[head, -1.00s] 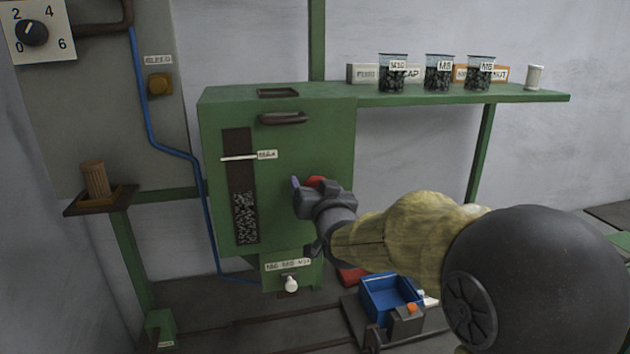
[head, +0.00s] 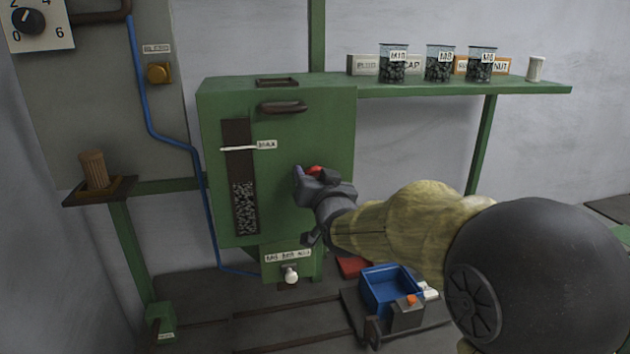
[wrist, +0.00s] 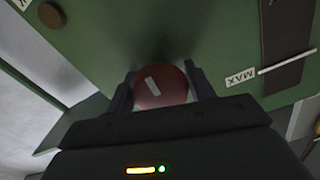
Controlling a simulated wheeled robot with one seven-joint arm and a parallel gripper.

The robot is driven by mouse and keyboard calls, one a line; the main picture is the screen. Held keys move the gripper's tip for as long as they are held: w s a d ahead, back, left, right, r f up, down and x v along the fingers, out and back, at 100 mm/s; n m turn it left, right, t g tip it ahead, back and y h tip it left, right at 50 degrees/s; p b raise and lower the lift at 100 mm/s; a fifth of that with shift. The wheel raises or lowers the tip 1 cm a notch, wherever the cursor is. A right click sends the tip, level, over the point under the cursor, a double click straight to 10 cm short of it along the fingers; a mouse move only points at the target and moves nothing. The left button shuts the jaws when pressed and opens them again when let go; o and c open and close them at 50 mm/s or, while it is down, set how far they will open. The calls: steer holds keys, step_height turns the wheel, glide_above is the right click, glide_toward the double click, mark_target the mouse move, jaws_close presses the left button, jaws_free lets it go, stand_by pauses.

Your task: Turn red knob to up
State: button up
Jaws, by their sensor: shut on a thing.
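The red knob is round with a pale bar mark on its face and shows in the wrist view (wrist: 160,88), between the two jaws. My gripper (wrist: 158,92) is shut on it, one finger on each side. In the head view the red knob (head: 315,170) is mostly hidden behind my gripper (head: 307,175), at the right part of the green machine's front. In the wrist view the pale mark is tilted, running from upper left to lower right.
The green machine (head: 305,220) has a level window with a MAX label (head: 265,145). A white-knobbed lever (head: 291,277) is below. A blue bin (head: 388,290) stands on the floor cart under my arm. A shelf (head: 440,91) with several jars is at right.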

steer(key=m+b, duration=0.2)
steer(key=b, duration=0.1)
steer(key=m+b, duration=0.2)
steer(key=b, duration=0.1)
steer(key=shift+f, duration=0.3)
steer(key=m+b, duration=0.5)
steer(key=b, duration=0.1)
steer(key=m+b, duration=0.3)
steer(key=shift+r+m, duration=0.1)
steer(key=shift+m, duration=0.2)
steer(key=m+b, duration=0.2)
steer(key=m, duration=0.1)
steer(key=shift+m, duration=0.3)
steer(key=m+b, duration=0.1)
steer(key=m, duration=0.3)
steer(key=shift+m, duration=0.3)
steer(key=m, duration=0.4)
steer(key=shift+b, duration=0.3)
steer(key=m, duration=0.5)
steer(key=shift+m+b, duration=0.3)
steer(key=shift+m, duration=0.1)
steer(key=m, duration=0.4)
steer(key=shift+m, duration=0.3)
